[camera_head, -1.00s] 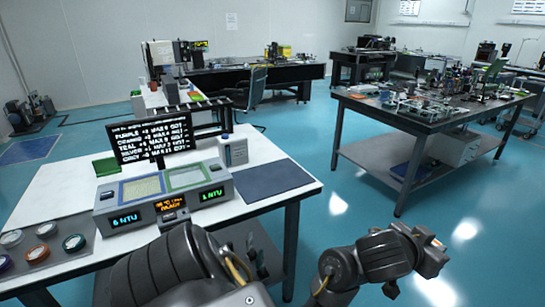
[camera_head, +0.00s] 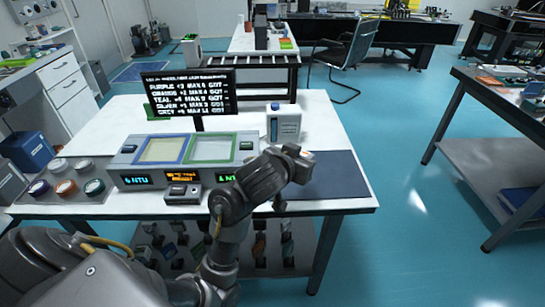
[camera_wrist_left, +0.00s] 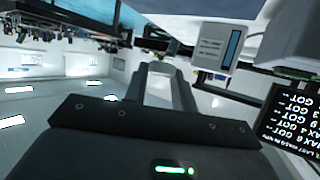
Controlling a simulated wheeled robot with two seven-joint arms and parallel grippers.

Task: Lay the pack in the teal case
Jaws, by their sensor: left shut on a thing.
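My left gripper (camera_head: 304,158) is in front of the table's right part, over the dark mat's left edge in the head view. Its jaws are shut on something. A small pale patch shows at its tip, too small to identify; it may be the pack. My right gripper is out of view.
A console (camera_head: 128,171) with blue- and green-framed pads stands mid-table, a text screen (camera_head: 190,92) behind it. A white bottle (camera_head: 283,124) stands right of the screen. The dark mat (camera_head: 335,178) is bare.

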